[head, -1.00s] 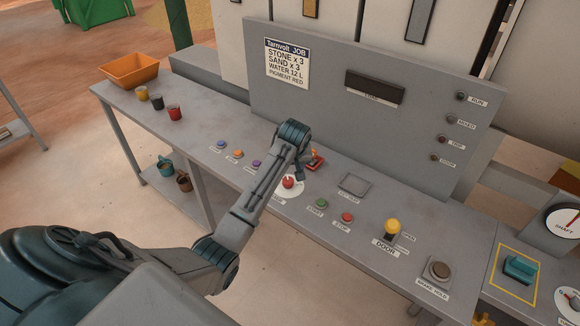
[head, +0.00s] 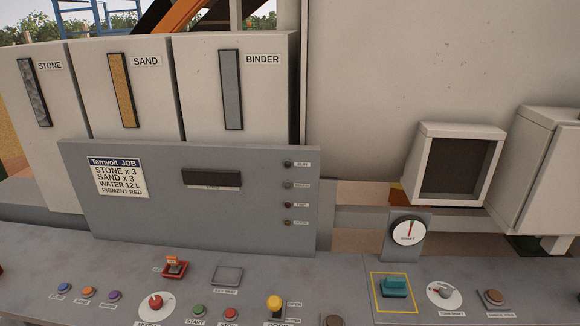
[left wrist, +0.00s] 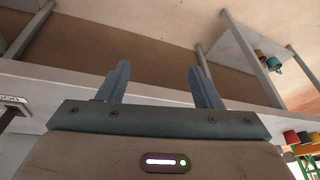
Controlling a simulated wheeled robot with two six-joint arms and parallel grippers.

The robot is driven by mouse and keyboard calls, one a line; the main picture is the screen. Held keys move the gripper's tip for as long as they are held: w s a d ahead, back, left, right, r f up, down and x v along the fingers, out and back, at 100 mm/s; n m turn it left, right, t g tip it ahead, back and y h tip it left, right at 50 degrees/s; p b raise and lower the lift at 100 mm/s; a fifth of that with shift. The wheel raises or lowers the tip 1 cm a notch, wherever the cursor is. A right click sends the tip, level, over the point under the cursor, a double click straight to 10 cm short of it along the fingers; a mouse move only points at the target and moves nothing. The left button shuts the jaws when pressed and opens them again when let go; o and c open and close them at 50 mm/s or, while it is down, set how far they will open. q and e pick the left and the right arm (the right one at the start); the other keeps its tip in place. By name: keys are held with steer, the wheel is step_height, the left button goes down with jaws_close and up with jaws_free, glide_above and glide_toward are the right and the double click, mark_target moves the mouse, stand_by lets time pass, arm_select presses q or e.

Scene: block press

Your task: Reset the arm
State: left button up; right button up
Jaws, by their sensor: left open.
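My left gripper (left wrist: 160,85) shows in the left wrist view with its two fingers spread apart and nothing between them. My right gripper is in neither view.
The grey console (head: 200,240) carries several buttons, a red-knobbed dial (head: 155,302), a red switch (head: 174,267), a yellow knob (head: 274,303) and a teal handle (head: 395,286). A job sign (head: 118,177) is on the upright panel. Cups (left wrist: 305,137) show at right in the wrist view.

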arm_select(q)
steer(key=s+d+r+m+h, duration=0.1)
steer(key=s+d+r+m, duration=0.1)
steer(key=s, duration=0.6)
steer(key=s+d+r+m, duration=0.1)
steer(key=s+d+r, duration=0.1)
steer(key=s, duration=0.6)
step_height(320, 180, down, 35)
steer(key=a+g+b, duration=0.1)
steer(key=a+b, duration=0.2)
steer(key=b, duration=0.3)
steer(key=s+f+b, duration=0.2)
steer(key=s+f, duration=0.7)
steer(key=f, duration=0.3)
steer(key=s+f+g+b, duration=0.1)
steer(key=s+f+b, duration=0.1)
steer(key=s+f, duration=0.7)
step_height(320, 180, down, 4)
steer(key=shift+s+a+f+g+b, duration=0.2)
steer(key=shift+s+a+g+b, duration=0.15)
steer(key=shift+s+a, duration=0.1)
